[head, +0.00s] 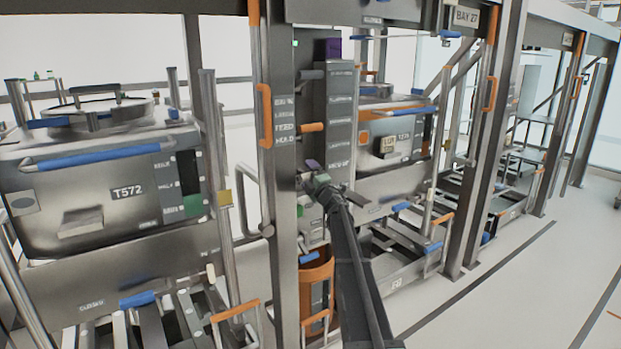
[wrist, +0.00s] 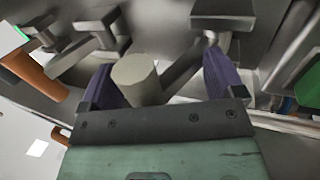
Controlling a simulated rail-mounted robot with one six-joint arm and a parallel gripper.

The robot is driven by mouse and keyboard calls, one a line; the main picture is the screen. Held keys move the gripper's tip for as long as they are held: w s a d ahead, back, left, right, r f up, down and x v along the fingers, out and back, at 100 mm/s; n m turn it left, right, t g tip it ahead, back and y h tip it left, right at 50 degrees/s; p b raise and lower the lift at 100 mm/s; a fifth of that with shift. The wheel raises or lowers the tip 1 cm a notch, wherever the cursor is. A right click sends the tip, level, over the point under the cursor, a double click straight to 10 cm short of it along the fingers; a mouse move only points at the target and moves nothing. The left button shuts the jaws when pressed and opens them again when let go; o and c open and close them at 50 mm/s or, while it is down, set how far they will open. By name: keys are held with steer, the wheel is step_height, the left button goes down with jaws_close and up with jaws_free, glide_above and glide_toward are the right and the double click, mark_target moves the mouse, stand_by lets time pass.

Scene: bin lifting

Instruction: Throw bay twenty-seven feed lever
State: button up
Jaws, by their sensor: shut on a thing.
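In the wrist view, my gripper (wrist: 163,85) has its two purple fingers on either side of a grey lever with a round, pale grey end (wrist: 136,75). It is shut on this lever. The lever's arm runs back between the fingers toward a grey panel. In the head view, my gripper (head: 318,180) is at the lower part of a tall labelled control column (head: 341,112), and my arm hides the lever there. The sign reading BAY 27 (head: 467,17) is on the upper beam to the right.
Above my gripper, an orange handle (head: 312,127) and a grey handle (head: 312,75) stick out from the column. A steel bin marked T572 (head: 127,190) stands left, and another bin (head: 385,172) stands behind the column. Upright posts crowd both sides. Open floor (head: 545,275) lies right.

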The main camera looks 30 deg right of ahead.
steer(key=shift+w+a+f, duration=0.1)
steer(key=shift+w+a, duration=0.1)
steer(key=shift+a, duration=0.15)
steer(key=shift+c, duration=0.9)
steer(key=shift+s+a, duration=0.1)
steer(key=shift+s+f+b, duration=0.15)
steer(key=shift+s+b, duration=0.1)
steer(key=shift+b, duration=0.05)
steer(key=shift+c, duration=0.3)
steer(key=b+v, duration=0.3)
steer(key=v, duration=0.7)
steer(key=shift+s+d+b, duration=0.2)
steer(key=shift+d+b, duration=0.05)
steer(key=shift+b, duration=0.1)
steer(key=shift+f, duration=0.1)
